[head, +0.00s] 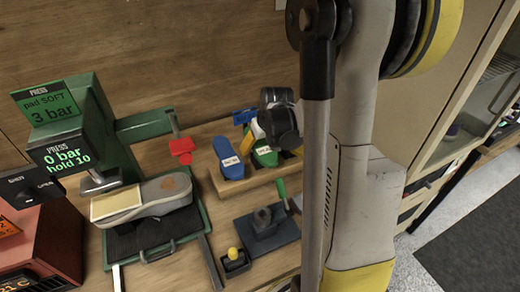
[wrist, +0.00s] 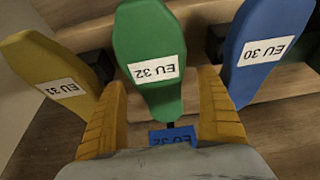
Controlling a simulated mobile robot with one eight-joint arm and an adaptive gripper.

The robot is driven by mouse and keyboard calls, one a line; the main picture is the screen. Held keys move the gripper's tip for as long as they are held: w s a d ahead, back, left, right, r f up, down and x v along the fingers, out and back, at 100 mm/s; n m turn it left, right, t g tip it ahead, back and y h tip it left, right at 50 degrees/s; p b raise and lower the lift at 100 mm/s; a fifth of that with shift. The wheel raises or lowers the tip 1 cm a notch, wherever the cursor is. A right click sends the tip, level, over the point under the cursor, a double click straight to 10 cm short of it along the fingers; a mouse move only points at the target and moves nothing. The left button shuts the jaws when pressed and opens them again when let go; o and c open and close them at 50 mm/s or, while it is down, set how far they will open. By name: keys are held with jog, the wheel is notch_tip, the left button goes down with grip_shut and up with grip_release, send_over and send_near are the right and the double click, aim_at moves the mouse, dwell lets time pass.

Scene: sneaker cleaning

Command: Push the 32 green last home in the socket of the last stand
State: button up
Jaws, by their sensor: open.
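The green last (wrist: 150,45), labelled EU 32, stands in the middle of the wrist view, and in the head view it shows at the wooden rack (head: 228,187), partly hidden by my gripper. My gripper (wrist: 162,84) is open, with one yellow finger on each side of the green last's lower part. I cannot tell whether either finger touches it. In the head view my gripper (head: 270,138) is over the rack. The last stand appears to be the dark base with a grey post (head: 265,218) in front of the rack; nothing green sits on it.
The blue last (wrist: 262,45), EU 30, and the yellow last (wrist: 55,75), EU 31, flank the green one closely. A green press (head: 100,140) with a grey sneaker (head: 165,195) stands left. A red clamp piece (head: 181,148) and a yellow-knobbed box (head: 234,262) are nearby.

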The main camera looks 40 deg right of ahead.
jog(key=c, duration=1.5)
